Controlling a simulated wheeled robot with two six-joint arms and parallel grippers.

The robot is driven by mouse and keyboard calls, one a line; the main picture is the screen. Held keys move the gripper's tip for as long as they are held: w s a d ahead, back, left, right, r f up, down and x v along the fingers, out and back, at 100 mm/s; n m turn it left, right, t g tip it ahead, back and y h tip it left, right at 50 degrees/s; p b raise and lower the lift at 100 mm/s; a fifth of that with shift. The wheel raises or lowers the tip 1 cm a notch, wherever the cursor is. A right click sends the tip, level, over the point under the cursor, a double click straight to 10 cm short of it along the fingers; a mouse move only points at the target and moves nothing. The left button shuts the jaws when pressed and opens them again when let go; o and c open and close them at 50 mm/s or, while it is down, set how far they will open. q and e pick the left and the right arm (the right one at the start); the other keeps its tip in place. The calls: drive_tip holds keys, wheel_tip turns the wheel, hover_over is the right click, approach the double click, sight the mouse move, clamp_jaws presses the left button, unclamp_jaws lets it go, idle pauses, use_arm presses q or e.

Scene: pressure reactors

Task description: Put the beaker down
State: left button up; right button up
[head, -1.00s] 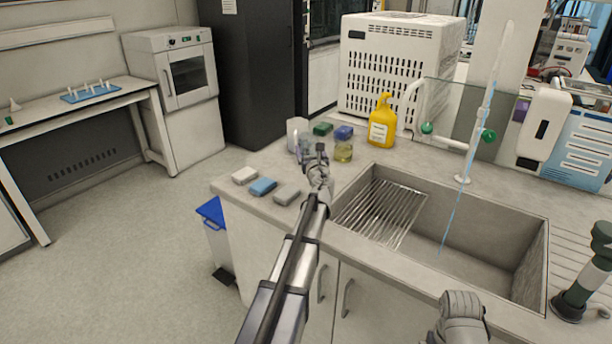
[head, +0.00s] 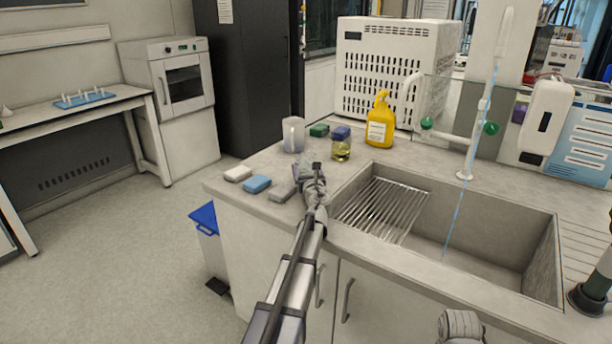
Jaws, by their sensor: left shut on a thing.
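My left gripper (head: 316,168) is over the counter, near the front left corner of the sink, beside the grey block. It is shut on the beaker. The held beaker does not show clearly; it is hidden by the gripper or lost against the counter, so I cannot tell whether it touches the top. A translucent, pale cylindrical vessel (head: 293,135) stands upright on the counter beyond the gripper, apart from it. A rounded part of my right arm shows at the bottom edge, but its gripper is out of view.
The sink (head: 490,235) with a metal rack (head: 380,208) lies right.

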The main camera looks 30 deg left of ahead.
use_arm(q)
drive_tip(key=shift+r, duration=0.1)
drive_tip(key=shift+f, duration=0.25)
drive_tip(key=o, duration=1.2)
drive_tip(key=shift+r, duration=0.1)
drive_tip(key=shift+o, duration=0.2)
drive_tip(key=shift+r, duration=0.1)
drive_tip(key=shift+s+d+r, duration=0.1)
drive_tip(key=v, duration=1.1)
drive_tip(key=shift+s+d, duration=0.3)
